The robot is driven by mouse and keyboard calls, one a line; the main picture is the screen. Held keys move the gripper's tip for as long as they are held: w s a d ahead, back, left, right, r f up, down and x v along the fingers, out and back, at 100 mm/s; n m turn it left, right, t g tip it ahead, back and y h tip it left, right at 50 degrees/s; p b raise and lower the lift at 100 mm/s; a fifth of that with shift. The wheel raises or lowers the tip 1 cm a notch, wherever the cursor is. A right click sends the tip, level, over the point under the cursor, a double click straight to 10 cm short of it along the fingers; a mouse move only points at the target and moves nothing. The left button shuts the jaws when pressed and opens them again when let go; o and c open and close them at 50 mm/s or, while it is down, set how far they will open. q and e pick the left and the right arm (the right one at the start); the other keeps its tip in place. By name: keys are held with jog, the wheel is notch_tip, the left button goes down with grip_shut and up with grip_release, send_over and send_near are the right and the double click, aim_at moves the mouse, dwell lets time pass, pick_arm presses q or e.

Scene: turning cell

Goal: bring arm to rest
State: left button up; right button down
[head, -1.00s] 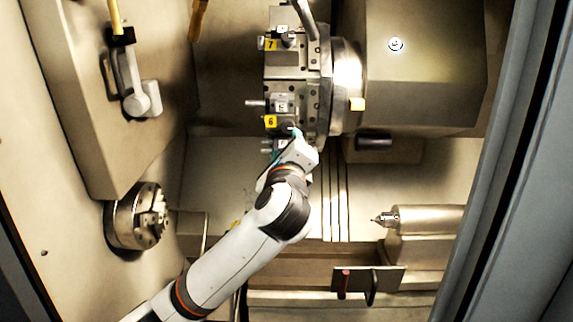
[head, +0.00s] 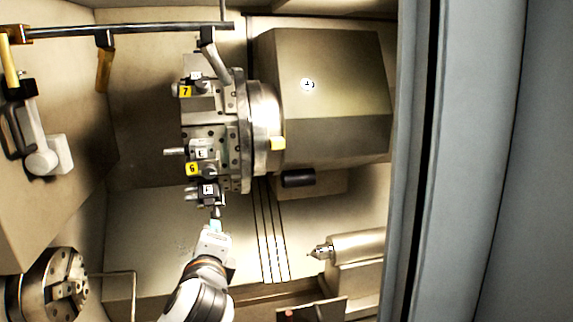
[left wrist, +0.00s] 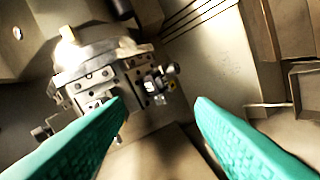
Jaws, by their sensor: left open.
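My left gripper (head: 216,218) is just below the tool turret (head: 243,130) in the head view, its arm coming up from the bottom edge. In the left wrist view its two teal fingers (left wrist: 160,104) are spread apart with nothing between their tips. The turret (left wrist: 95,65) shows beyond the fingers, with a tool holder (left wrist: 157,85) facing the gap. I cannot tell the exact distance between the fingertips and the holder. My right gripper is not in view.
The turret carries yellow labels 7 (head: 185,91) and 6 (head: 192,169). A chuck (head: 52,288) is at lower left and a tailstock centre (head: 345,248) at lower right. A grey door frame (head: 410,160) bounds the right side. The pale wall (head: 150,230) left of my arm is clear.

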pick_arm(q)
jog(key=s+a+f+n+g+h, duration=0.1)
jog(key=s+f+n+g, duration=0.2)
jog(key=s+f+n, duration=0.5)
jog(key=s+a+f+n+g+h, duration=0.1)
jog(key=s+f+g+h, duration=0.2)
jog(key=f, duration=1)
jog(key=s+a+f+n+g, duration=0.1)
jog(key=s+f+n+g, duration=0.3)
jog(key=s, duration=0.6)
jog(key=s+a+f+n+g, duration=0.1)
jog(key=s+f+n+g, duration=0.1)
jog(key=s+f+n, duration=0.55)
notch_tip(320, 180, down, 29)
jog(key=s+m+g+b, duration=0.1)
jog(key=s+m+b, duration=0.15)
jog(key=b, duration=0.25)
jog(key=s+a+f+b, duration=0.1)
jog(key=s+f+b, duration=0.1)
jog(key=s+f, duration=0.6)
jog(key=s+a+f+g+b, duration=0.1)
jog(key=s+f+b, duration=0.2)
jog(key=s+f, duration=0.5)
notch_tip(320, 180, down, 6)
jog(key=shift+a+f, duration=0.1)
jog(key=shift+a, duration=0.3)
jog(key=shift+s, duration=0.1)
